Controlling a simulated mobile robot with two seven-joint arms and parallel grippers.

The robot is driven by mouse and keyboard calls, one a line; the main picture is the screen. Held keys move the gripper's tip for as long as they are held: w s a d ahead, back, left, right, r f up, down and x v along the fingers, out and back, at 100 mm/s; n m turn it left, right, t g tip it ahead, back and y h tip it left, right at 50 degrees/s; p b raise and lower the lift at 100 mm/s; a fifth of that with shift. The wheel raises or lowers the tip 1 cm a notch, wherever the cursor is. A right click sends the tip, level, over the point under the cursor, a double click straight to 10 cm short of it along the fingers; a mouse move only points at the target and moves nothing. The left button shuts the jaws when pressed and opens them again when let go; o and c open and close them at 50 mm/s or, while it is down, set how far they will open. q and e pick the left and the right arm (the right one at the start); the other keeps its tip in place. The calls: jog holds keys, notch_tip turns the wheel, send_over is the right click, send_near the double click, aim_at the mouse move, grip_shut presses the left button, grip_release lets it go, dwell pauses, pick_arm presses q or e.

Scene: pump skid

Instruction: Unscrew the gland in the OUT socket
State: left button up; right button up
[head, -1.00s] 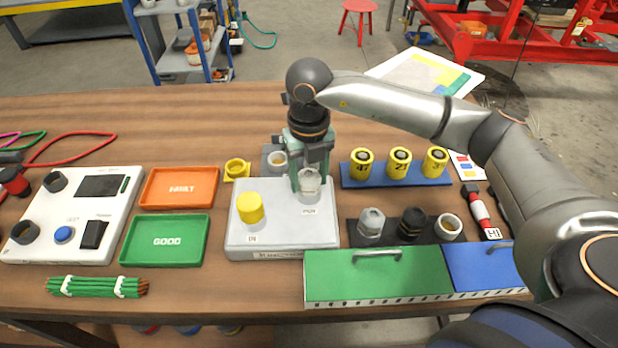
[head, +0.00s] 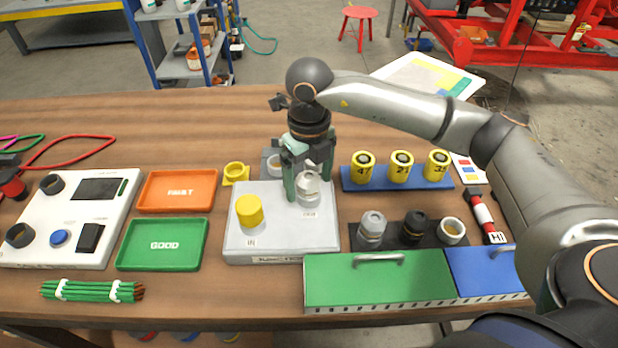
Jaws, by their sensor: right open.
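A pale silver gland (head: 308,186) stands upright in the right-hand socket of a light grey block (head: 281,246). The small label beside it is too blurred to read surely. My right gripper (head: 308,183) points down over this gland, with its greenish fingers apart, one on each side of it. I cannot tell whether either finger touches it. A yellow cap (head: 249,211) sits in the block's left-hand socket. My left gripper is not in view.
Numbered yellow cylinders (head: 401,166) stand on a blue rack to the right. Several glands (head: 372,228) stand on a dark strip before it. A green-lidded box (head: 380,280) lies in front. Orange (head: 178,191) and green (head: 163,244) trays lie left of the block.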

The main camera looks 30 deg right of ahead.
dwell(0.3)
jog(key=m, duration=0.4)
jog(key=shift+m+p, duration=0.4)
jog(key=m+p, duration=0.1)
jog(key=m, duration=0.3)
